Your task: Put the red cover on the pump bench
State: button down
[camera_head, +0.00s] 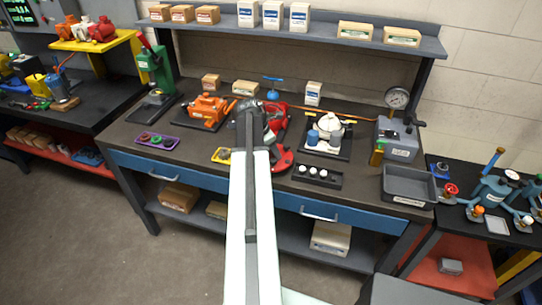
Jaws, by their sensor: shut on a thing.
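My gripper (250,108) is at the end of my arm, over the middle of the long dark bench (185,122). Its fingers are small and mostly hidden by its own body. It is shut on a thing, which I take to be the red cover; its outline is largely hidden. Red shapes (283,158) show just right of the gripper, and I cannot tell cover from fixture there. No bench carries a readable pump label. Blue pump-like units (492,190) stand on the black table at the far right. A white round unit (328,124) sits on a dark plate right of the gripper.
An orange motor (207,108) and green press (153,67) stand to the left. A black tray with white pieces (317,177), a grey bin (408,184) and a gauge unit (398,140) lie to the right. A shelf with boxes (272,14) runs above. Floor is clear at lower left.

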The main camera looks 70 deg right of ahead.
aim_at(272, 155)
jog(key=shift+w+d, duration=0.1)
jog(key=shift+d, duration=0.1)
jog(key=f+b, duration=0.3)
jog(key=shift+d+f, duration=0.2)
jog(key=shift+d, duration=0.05)
jog(key=shift+f+b, duration=0.2)
jog(key=shift+b, duration=0.25)
jog(key=shift+w+a+r, duration=0.15)
jog(key=shift+w, duration=0.15)
jog(key=shift+s, duration=0.1)
jog(key=c, duration=0.7)
grip_release()
jog(key=shift+c, duration=0.2)
